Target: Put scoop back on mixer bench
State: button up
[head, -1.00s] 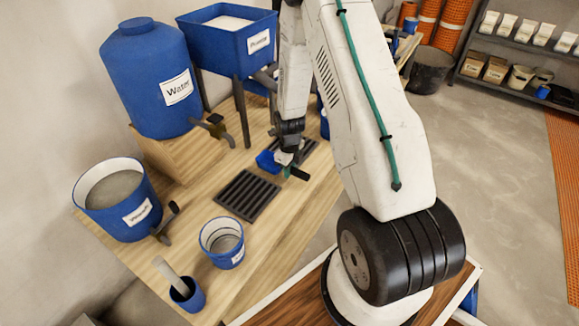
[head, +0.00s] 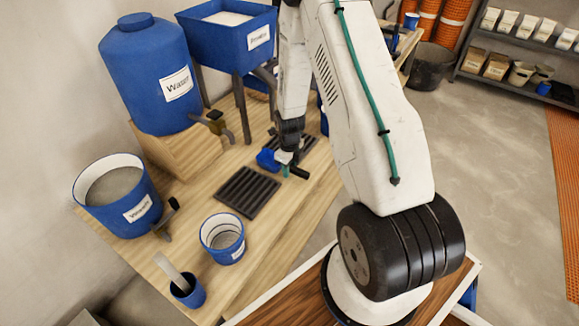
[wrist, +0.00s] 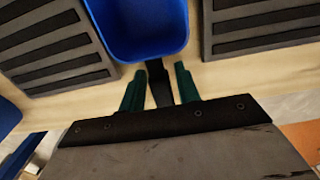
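The blue scoop (head: 267,160) with a black handle (wrist: 160,84) is at the wooden mixer bench (head: 192,215), between two dark slatted grates. In the wrist view its blue bowl (wrist: 145,28) lies ahead of my gripper (wrist: 158,80). The two green fingers stand on either side of the handle, with narrow gaps showing, so my gripper looks open around it. In the head view my gripper (head: 287,168) is low at the bench's right side. I cannot tell exactly whether the scoop's underside touches the bench.
The grates (head: 248,191) and (wrist: 42,48) flank the scoop. A blue water tank (head: 148,75), a blue hopper (head: 225,40), a grey-filled blue bucket (head: 118,200), a small labelled bucket (head: 223,240) and a cup with a tool (head: 187,291) crowd the bench's left side.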

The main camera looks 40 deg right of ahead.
jog(key=shift+o, duration=0.7)
jog(key=shift+r, duration=0.1)
notch_tip(320, 180, up, 8)
jog(key=shift+f, duration=0.15)
